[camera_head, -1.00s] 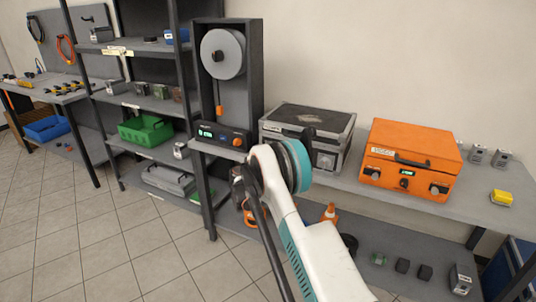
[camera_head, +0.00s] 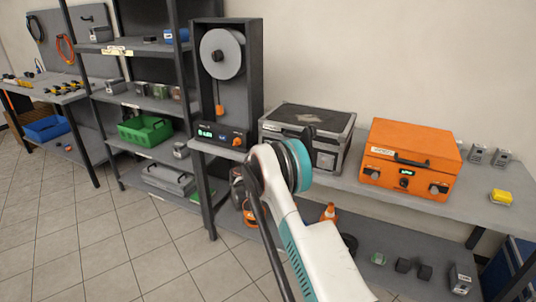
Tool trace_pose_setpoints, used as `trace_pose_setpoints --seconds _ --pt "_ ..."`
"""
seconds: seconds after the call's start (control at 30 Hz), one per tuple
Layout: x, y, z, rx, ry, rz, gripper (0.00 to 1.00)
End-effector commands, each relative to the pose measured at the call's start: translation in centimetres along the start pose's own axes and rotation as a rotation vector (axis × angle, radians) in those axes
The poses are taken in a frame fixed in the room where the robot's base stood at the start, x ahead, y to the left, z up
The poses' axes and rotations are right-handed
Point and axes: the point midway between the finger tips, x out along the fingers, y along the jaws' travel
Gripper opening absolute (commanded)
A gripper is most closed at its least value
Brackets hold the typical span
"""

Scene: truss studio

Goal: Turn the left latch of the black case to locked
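The black case (camera_head: 333,125) stands closed on the grey bench, with silver metal edges and a dark top. A silver latch (camera_head: 325,161) shows on the right part of its front. The left part of the front is partly hidden by my arm, and I cannot make out the left latch or how it is turned. My arm reaches up from the bottom of the picture to the case's front.
An orange case (camera_head: 410,145) stands to the right on the bench (camera_head: 350,186), with a yellow block (camera_head: 501,197) farther right. A tall black frame with a spool (camera_head: 223,53) stands close on the left. An orange cone (camera_head: 329,212) is on the lower shelf.

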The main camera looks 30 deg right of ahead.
Motion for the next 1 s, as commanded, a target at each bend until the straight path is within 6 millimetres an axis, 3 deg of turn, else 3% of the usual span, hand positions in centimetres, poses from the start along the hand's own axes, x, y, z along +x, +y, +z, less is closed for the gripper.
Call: trace_pose_setpoints --seconds 0.23,0.37,0.8,1.0 --pt "-0.1 0.0 -0.1 -0.001 0.001 0.000 0.56" --pt "-1.2 0.0 -0.1 -0.001 0.002 0.000 0.56" --pt "-9.5 0.0 -0.1 -0.001 0.002 0.000 0.56" --pt "-11.6 0.0 -0.1 -0.001 0.001 0.000 0.56"
